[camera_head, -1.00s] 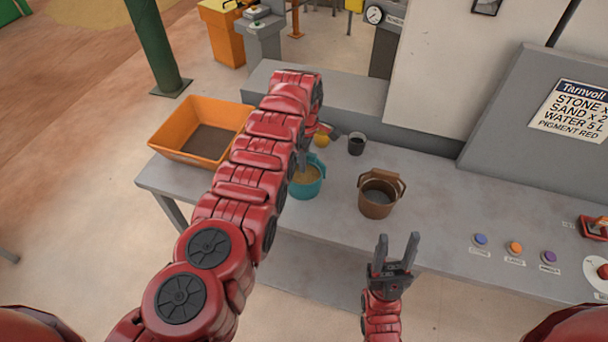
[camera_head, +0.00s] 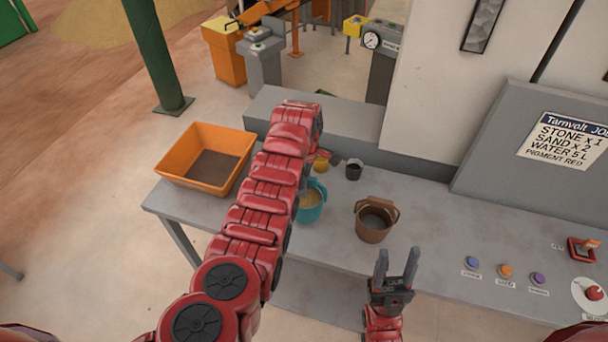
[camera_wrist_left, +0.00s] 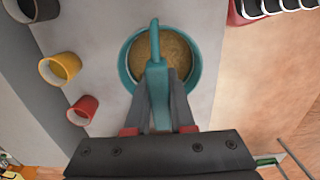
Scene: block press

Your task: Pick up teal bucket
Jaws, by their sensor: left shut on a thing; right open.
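The teal bucket (camera_head: 312,208) stands on the grey table, partly hidden behind my left arm in the head view. In the left wrist view the teal bucket (camera_wrist_left: 193,83) shows from above, with sandy tan material inside. Its handle stands up across the opening. My left gripper (camera_wrist_left: 161,85) is shut on this handle, one finger on each side. In the head view the left fingers are mostly hidden by the arm. My right gripper (camera_head: 396,268) is open and empty at the table's front edge, fingers pointing up.
A brown bucket (camera_head: 373,224) stands right of the teal one. Behind are a dark cup (camera_head: 353,170) and a yellow cup (camera_head: 321,163); a red cup (camera_wrist_left: 83,110) is near them. An orange tray (camera_head: 190,178) sits at the table's left end. Buttons (camera_head: 506,271) line the right.

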